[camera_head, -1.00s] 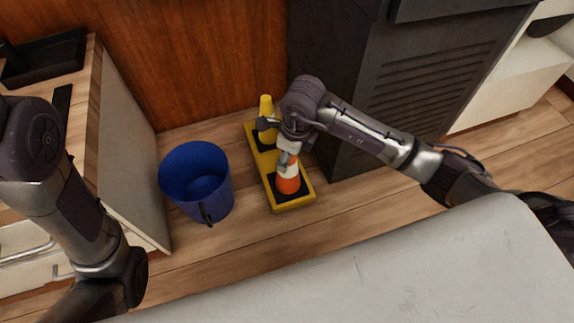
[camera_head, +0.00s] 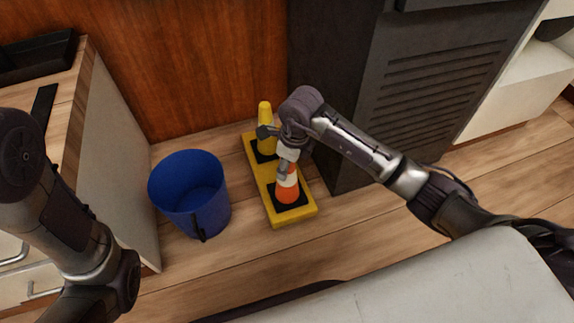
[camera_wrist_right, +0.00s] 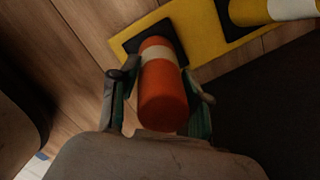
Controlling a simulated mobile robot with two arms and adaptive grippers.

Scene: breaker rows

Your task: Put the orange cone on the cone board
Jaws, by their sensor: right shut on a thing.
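The orange cone (camera_head: 287,191), with a white band, is upright at the near black square of the yellow cone board (camera_head: 270,193). I cannot tell whether its base touches the board. In the right wrist view the cone (camera_wrist_right: 163,98) lies between the two fingers, its far end over the black square of the board (camera_wrist_right: 190,30). My right gripper (camera_head: 285,169) is shut on its upper part, and the fingers (camera_wrist_right: 160,100) flank it. A yellow cone (camera_head: 265,117) stands on the board's far black square. My left gripper is out of view; only my left arm shows.
A blue bucket (camera_head: 190,187) stands on the wooden floor left of the board. A dark cabinet (camera_head: 385,85) rises close to the board's right side, and a wooden panel (camera_head: 200,60) stands behind. A counter (camera_head: 95,170) is at the left. Floor in front of the board is clear.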

